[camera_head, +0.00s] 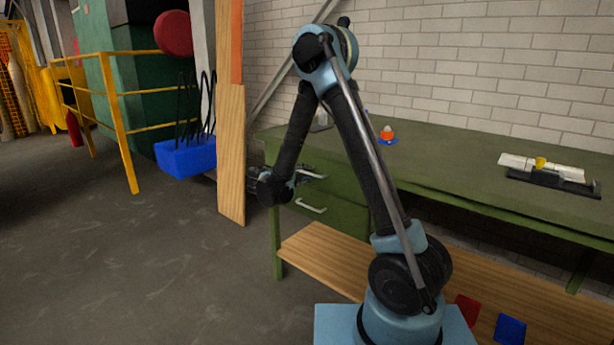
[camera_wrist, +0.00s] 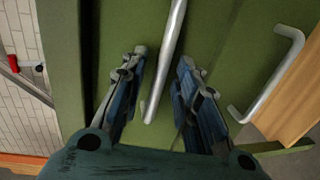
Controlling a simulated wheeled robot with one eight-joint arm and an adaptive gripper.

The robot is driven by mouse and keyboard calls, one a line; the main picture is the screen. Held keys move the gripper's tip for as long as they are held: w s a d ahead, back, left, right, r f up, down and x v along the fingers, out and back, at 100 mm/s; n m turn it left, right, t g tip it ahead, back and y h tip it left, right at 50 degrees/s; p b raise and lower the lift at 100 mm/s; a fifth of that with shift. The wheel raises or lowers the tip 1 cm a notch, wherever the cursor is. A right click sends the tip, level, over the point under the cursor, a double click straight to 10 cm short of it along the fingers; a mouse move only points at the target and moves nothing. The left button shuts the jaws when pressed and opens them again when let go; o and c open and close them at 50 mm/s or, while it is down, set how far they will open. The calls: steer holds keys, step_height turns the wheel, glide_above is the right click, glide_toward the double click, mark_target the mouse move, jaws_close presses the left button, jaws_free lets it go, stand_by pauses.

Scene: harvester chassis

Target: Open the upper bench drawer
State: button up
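The green bench (camera_head: 450,160) has two drawers on its left part, one above the other. The upper drawer's silver handle (camera_head: 314,176) is partly hidden by my gripper in the head view. In the wrist view that bar handle (camera_wrist: 172,50) runs between my fingers. My gripper (camera_wrist: 163,62) is open, with one finger on each side of the handle; I cannot tell whether either touches it. The lower drawer's handle (camera_wrist: 268,82) is to the right in the wrist view and also shows in the head view (camera_head: 311,207). The upper drawer looks shut, though my arm hides part of it.
A wooden board (camera_head: 231,150) stands upright left of the bench, near my gripper. A blue bin (camera_head: 186,158) and yellow railing (camera_head: 122,125) are further left. An orange-and-blue item (camera_head: 387,134) sits on the bench. A wooden shelf (camera_head: 320,250) lies below. The floor in front-left is clear.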

steer(key=shift+w+d+f, duration=0.1)
steer(key=shift+w+d, duration=0.15)
steer(key=shift+w, duration=0.05)
